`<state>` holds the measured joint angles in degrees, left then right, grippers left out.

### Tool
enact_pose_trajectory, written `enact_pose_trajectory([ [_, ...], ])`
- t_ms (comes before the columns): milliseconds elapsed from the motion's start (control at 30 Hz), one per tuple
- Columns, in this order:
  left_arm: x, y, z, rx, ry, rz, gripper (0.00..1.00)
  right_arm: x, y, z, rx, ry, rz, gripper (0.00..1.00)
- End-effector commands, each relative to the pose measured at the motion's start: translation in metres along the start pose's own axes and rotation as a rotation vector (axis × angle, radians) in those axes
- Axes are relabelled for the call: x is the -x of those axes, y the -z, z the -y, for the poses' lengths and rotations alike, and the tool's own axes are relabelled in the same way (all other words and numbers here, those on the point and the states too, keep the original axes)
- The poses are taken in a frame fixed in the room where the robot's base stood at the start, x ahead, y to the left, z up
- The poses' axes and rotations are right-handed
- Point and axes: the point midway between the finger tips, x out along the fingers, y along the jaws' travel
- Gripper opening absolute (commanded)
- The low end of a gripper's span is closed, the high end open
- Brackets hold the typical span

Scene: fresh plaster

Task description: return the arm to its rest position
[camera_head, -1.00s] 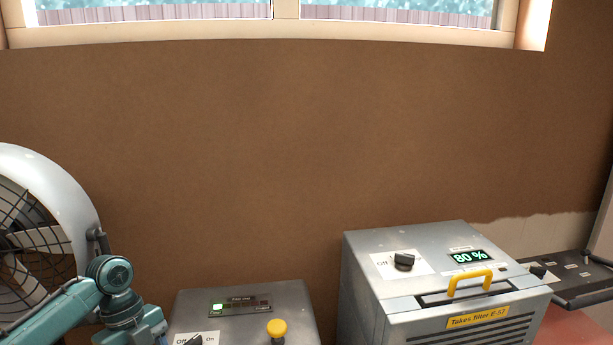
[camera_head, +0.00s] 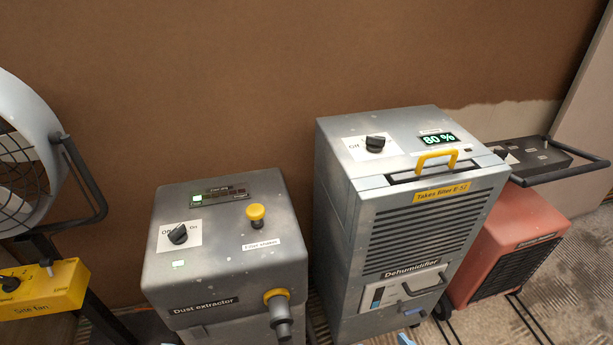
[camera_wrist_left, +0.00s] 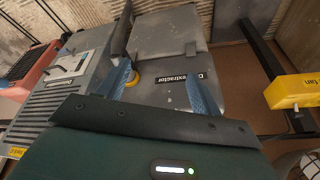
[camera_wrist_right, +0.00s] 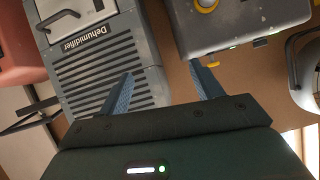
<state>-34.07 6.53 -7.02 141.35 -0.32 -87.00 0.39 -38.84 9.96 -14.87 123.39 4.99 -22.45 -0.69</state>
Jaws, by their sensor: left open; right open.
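My left gripper (camera_wrist_left: 157,65) is open in the left wrist view, with its two blue fingers apart in front of the grey dust extractor (camera_wrist_left: 165,40). I see nothing held between them. My right gripper (camera_wrist_right: 161,67) is open and empty in the right wrist view. Its left finger overlaps the dehumidifier (camera_wrist_right: 95,75) and its right finger is just below the dust extractor (camera_wrist_right: 235,25). Neither arm shows clearly in the head view; small blue pieces at its bottom edge are too cut off to identify.
The dust extractor (camera_head: 225,250) stands beside the taller dehumidifier (camera_head: 400,185), which reads 80 %. A red machine (camera_head: 515,235) with a black handle is at the right. The side fan (camera_head: 40,285) is at the left. A brown wall stands behind.

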Motion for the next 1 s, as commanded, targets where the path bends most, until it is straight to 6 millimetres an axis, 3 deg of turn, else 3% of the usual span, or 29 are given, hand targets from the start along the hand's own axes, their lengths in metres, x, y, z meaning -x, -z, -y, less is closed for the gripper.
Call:
enact_pose_trajectory([
  [500, -0.017, 0.057, -0.040, -0.059, -0.095, -0.454, 0.65, 0.021, 0.018, -0.006, 0.036, -0.039, 0.070, 0.65],
  [700, -0.015, 0.063, -0.052, -0.060, -0.125, -0.597, 0.65, 0.023, 0.019, -0.010, 0.046, -0.054, 0.089, 0.65],
  [1000, -0.015, 0.064, -0.054, -0.060, -0.130, -0.619, 0.65, 0.022, 0.016, -0.012, 0.047, -0.057, 0.094, 0.65],
])
